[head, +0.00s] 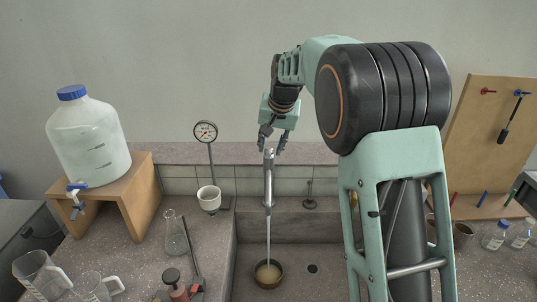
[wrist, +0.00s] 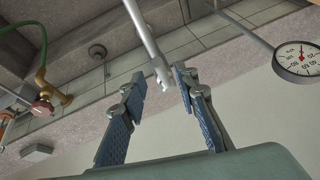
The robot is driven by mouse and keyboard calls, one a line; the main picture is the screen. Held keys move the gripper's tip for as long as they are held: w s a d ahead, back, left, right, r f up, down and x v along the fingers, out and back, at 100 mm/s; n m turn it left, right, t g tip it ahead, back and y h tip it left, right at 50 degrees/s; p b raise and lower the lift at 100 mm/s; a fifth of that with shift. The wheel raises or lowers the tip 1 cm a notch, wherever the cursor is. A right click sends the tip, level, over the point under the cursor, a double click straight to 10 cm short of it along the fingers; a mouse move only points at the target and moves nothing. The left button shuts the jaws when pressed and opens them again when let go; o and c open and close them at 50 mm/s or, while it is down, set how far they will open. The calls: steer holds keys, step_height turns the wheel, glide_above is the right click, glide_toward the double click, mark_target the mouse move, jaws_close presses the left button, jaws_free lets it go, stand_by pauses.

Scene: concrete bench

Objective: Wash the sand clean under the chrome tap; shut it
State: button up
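The chrome tap (head: 268,178) stands at the back of the sink, with a thin stream of water running down from it. The stream falls into a round brass-coloured pan (head: 268,282) on the sink floor, which holds cloudy, sand-coloured contents. My gripper (head: 272,147) is at the top of the tap, pointing down. In the wrist view my gripper (wrist: 160,79) is open, its blue-padded fingers on either side of the top end of the tap (wrist: 157,62). There are visible gaps between the fingers and the tap; whether either finger touches it is unclear.
A dial gauge (head: 206,131) on a stand rises left of the tap. A flask (head: 174,234) and a clamp stand are on the left bench. A brass valve with a red handle (wrist: 42,107) shows in the wrist view. The sink drain (head: 312,268) is uncovered.

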mark_target(269, 153)
steer(key=x, duration=0.5)
steer(key=shift+f, duration=0.1)
jaws_close()
stand_by(0.3)
